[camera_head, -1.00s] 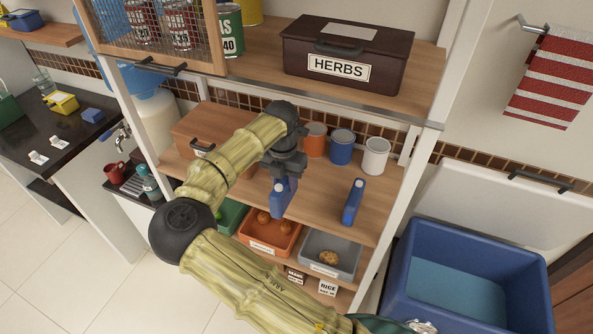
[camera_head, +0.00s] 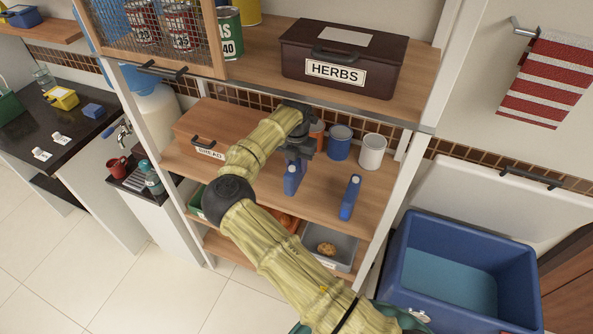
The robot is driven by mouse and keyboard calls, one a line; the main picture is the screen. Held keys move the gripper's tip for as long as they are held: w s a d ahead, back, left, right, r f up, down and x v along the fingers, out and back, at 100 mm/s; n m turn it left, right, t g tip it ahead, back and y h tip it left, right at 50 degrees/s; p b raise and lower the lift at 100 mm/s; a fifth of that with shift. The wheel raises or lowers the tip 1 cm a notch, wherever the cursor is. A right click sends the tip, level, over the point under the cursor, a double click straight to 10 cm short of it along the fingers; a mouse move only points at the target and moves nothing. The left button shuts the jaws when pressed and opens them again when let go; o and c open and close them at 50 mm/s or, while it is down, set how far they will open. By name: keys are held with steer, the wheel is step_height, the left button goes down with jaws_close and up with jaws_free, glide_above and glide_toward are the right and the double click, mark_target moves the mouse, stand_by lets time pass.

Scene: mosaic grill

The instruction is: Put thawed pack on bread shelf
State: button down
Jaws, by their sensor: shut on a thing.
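My gripper (camera_head: 298,156) is shut on a blue pack (camera_head: 291,180) and holds it upright over the middle shelf. I cannot tell whether the pack's lower end touches the shelf board. The middle shelf (camera_head: 255,172) is wooden and carries a brown box labelled BREAD (camera_head: 213,122) at its left. A second blue pack (camera_head: 350,198) stands on the same shelf near the front right, apart from the held one. The gripper's fingertips are partly hidden by the wrist and the pack.
Blue (camera_head: 338,143) and white (camera_head: 372,152) cups stand behind the gripper; an orange one is partly hidden. The upper shelf holds a dark HERBS box (camera_head: 345,58). A grey bin (camera_head: 341,246) sits below. A blue chest (camera_head: 465,275) stands open at the right.

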steer(key=shift+f, duration=0.1)
step_height(320, 180, down, 3)
steer(key=shift+r+p, duration=0.1)
steer(key=shift+p, duration=0.7)
steer(key=shift+w+f+p, duration=0.15)
steer(key=shift+f+p, duration=0.05)
steer(key=shift+p, duration=0.1)
steer(key=shift+f, duration=0.2)
steer(key=shift+f, duration=0.1)
steer(key=c, duration=1)
jaws_free()
steer(key=shift+r, duration=3.85)
